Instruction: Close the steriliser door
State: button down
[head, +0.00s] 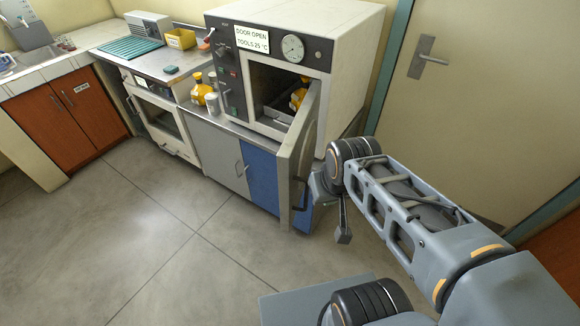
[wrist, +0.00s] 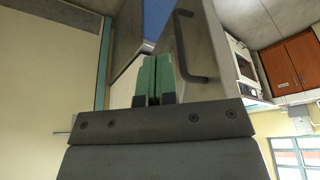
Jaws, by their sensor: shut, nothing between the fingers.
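The steriliser (head: 345,35) is a white box with a dark front panel on the counter, its chamber open. Its door (head: 297,150) is swung wide out towards me, seen nearly edge-on, with a dark bar handle (head: 300,195) on its outer face. In the wrist view the grey door (wrist: 205,45) and its handle (wrist: 192,75) are just beyond and right of my gripper (wrist: 153,78). The green fingers are shut together and empty, beside the door; contact cannot be told. In the head view my wrist is right of the door and the fingertips cannot be made out.
Inside is a tray with a yellow-orange item (head: 298,95). Orange bottles (head: 200,92) and a white cup (head: 212,103) stand on the counter left of the opening. A room door (head: 470,110) is at right. The floor (head: 170,225) ahead is clear.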

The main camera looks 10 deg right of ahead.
aim_at(308, 158)
jog(key=z, duration=1.35)
jog(key=k, duration=0.5)
jog(key=u, duration=1.45)
